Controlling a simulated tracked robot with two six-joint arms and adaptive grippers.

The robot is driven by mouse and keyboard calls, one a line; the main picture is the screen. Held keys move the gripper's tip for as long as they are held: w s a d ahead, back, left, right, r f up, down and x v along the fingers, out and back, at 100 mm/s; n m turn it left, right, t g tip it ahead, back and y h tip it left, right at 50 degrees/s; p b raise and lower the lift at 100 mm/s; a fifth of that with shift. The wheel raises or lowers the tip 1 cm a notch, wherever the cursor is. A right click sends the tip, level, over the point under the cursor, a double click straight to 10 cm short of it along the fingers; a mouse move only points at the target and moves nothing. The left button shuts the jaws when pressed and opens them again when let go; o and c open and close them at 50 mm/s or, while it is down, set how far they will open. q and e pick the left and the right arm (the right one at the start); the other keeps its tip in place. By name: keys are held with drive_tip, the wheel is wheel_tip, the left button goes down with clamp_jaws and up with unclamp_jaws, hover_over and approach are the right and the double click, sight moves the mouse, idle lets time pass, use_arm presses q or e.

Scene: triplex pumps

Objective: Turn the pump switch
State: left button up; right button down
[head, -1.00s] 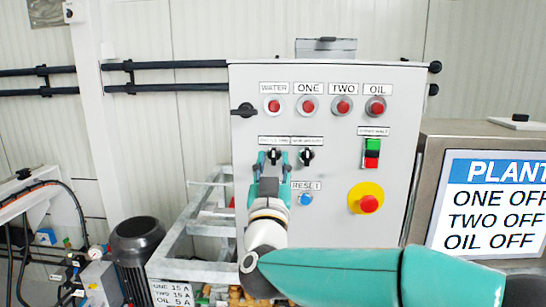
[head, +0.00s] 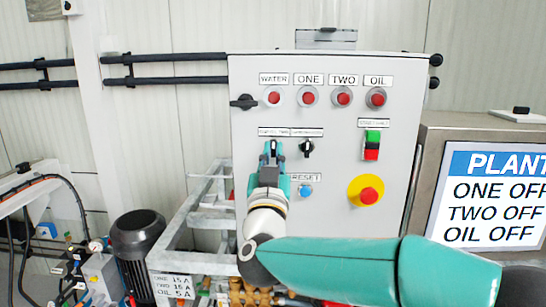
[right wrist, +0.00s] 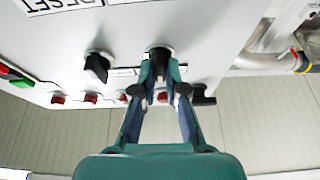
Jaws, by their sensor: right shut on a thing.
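The grey control cabinet (head: 240,160) faces me with two black rotary switches below its red lamps. My right gripper (head: 272,150) is at the left-hand switch, with its teal fingers drawn together. In the right wrist view, the right gripper (right wrist: 161,78) is shut on the black knob of that switch (right wrist: 159,52), which the fingers partly hide. The other switch (head: 307,147) is free, just to the right, and also shows in the right wrist view (right wrist: 97,66). My left gripper is out of view.
A blue reset button (head: 305,190), a yellow-ringed red stop button (head: 367,195) and a green-red push switch (head: 372,146) are on the panel. A black side handle (head: 243,102) sticks out left. A plant display (head: 490,200) stands right, reading ONE, TWO and OIL OFF.

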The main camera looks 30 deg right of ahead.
drive_tip(key=m+b, duration=0.1)
drive_tip(key=m+g+h+b, duration=0.1)
drive_tip(key=m, duration=0.1)
drive_tip(key=shift+a+f+m+h+b, duration=0.1)
drive_tip(key=shift+f+m+h+b, duration=0.1)
drive_tip(key=shift+m+h+b, duration=0.1)
drive_tip(key=shift+m+g+h+b, duration=0.4)
drive_tip(key=shift+m+g+b, duration=0.15)
drive_tip(key=shift+m, duration=0.65)
drive_tip(key=m+g+h+b, duration=0.1)
drive_tip(key=m, duration=0.2)
drive_tip(key=shift+r, duration=0.15)
drive_tip(key=shift+r+m+g+h+b, duration=0.1)
drive_tip(key=shift+m+g+h+b, duration=0.25)
drive_tip(key=shift+m+g, duration=0.85)
drive_tip(key=shift+m+t, duration=0.35)
drive_tip(key=shift+m, duration=0.05)
drive_tip(key=c, duration=1.2)
unclamp_jaws()
drive_tip(key=shift+a, duration=0.15)
